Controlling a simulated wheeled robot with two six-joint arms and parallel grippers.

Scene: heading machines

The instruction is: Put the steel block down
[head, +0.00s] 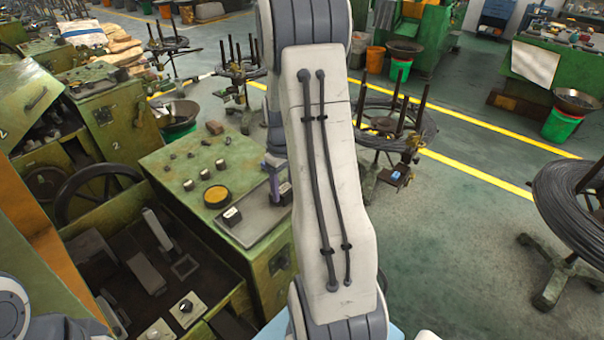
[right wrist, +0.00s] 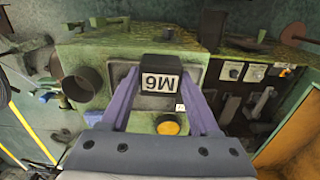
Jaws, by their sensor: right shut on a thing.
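The steel block (right wrist: 160,75), dark with a white M6 label, is between the purple fingers of my right gripper (right wrist: 160,100) in the right wrist view. The gripper is shut on it. A shallow grey tray (right wrist: 196,72) on the green machine top lies behind the block in that view. In the head view my right gripper (head: 275,185) points down over the grey tray (head: 252,228), partly hidden by my arm. The block is hard to make out there. I cannot tell whether it touches the tray. My left gripper is not in view.
The green machine top (head: 180,160) carries small knobs, a yellow round cap (head: 216,196) and a small brown block (head: 215,127). A black handwheel (head: 95,190) stands to the left. A wire coil stand (head: 395,125) is to the right, with open floor around it.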

